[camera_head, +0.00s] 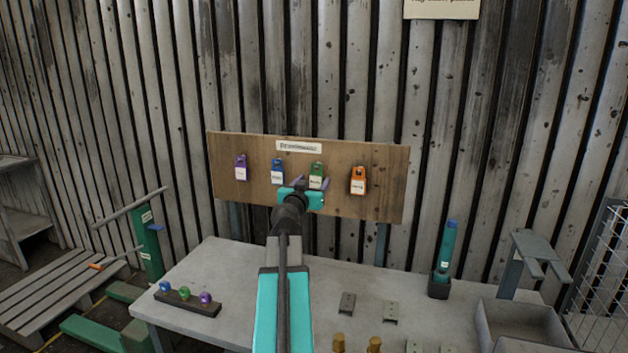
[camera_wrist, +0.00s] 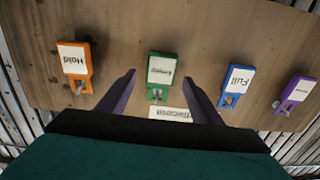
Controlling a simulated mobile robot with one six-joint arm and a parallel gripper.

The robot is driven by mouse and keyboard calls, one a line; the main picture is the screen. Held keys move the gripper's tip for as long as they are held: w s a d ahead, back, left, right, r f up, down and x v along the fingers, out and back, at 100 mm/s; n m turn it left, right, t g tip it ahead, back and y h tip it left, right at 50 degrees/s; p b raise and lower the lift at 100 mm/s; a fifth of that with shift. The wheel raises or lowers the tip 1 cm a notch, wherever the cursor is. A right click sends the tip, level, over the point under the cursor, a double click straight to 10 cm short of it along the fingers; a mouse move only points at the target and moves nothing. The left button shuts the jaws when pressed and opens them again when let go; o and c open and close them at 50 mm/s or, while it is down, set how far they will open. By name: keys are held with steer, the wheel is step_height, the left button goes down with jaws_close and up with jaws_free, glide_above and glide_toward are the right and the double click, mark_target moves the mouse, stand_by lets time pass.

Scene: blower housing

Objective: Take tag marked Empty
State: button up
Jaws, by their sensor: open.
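The green tag (camera_wrist: 161,69) hangs on the wooden board, its label reading upside down as Empty in the wrist view. It also shows in the head view (camera_head: 317,170), partly behind my gripper. My gripper (camera_wrist: 158,86) is open, its two purple fingers spread to either side of the green tag's lower end in the wrist view. Nothing is held. Whether the fingers touch the tag cannot be told. The fingers also show in the head view (camera_head: 312,184), in front of the board.
Beside the green tag hang an orange Hold tag (camera_wrist: 75,62), a blue Full tag (camera_wrist: 237,80) and a purple tag (camera_wrist: 296,92). The board (camera_head: 225,205) stands above a grey table (camera_head: 237,262) holding a knob strip (camera_head: 187,305), a teal cylinder (camera_head: 447,250) and a grey bin (camera_head: 490,335).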

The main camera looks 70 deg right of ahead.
steer(key=shift+d, duration=0.6)
steer(key=c, duration=1.1)
steer(key=shift+c, duration=0.2)
steer(key=shift+r, duration=0.6)
steer(key=shift+a, duration=0.2)
steer(key=shift+s+a+b, duration=0.1)
steer(key=shift+a+b, duration=1.2)
steer(key=shift+a, duration=1.55)
